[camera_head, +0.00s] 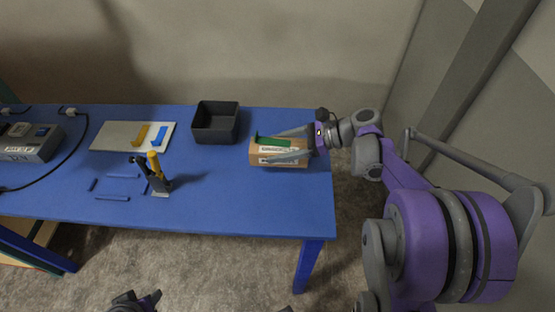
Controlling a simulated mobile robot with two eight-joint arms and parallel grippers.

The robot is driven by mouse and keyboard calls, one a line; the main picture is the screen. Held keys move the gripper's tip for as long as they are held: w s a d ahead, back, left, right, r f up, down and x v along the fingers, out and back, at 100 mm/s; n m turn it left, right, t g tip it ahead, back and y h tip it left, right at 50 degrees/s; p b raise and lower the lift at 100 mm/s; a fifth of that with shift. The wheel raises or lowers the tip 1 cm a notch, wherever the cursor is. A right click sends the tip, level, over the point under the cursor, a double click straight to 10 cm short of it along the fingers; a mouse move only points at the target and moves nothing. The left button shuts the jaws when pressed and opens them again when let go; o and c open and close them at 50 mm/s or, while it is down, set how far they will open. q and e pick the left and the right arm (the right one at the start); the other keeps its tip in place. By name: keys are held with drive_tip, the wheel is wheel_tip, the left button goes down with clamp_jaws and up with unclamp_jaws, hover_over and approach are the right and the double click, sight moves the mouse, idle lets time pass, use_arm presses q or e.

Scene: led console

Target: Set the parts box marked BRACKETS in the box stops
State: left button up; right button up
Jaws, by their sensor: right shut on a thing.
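A tan cardboard parts box (292,163) with a white label and a green piece on top is at the right end of the blue table. The label is too small to read. My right gripper (262,148) reaches in from the right and is shut on this box, a finger on either side. I cannot tell whether the box touches the table. The box stops (112,198) are thin blue strips on the table left of centre, framing a bare patch. My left gripper (148,300) shows only in part at the bottom edge; its jaws are unclear.
A dark open bin (215,136) stands left of the box. A tool holder with black and yellow handles (154,165) stands at the stops' right side. A pale board (108,136) bears yellow and blue pieces. A grey console (30,145) with cables is far left.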

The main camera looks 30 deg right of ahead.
drive_tip(key=shift+w+f, duration=0.1)
drive_tip(key=shift+f, duration=2.6)
drive_tip(key=shift+b, duration=0.3)
drive_tip(key=o, duration=1.4)
drive_tip(key=shift+r, duration=0.1)
drive_tip(key=v, duration=1.2)
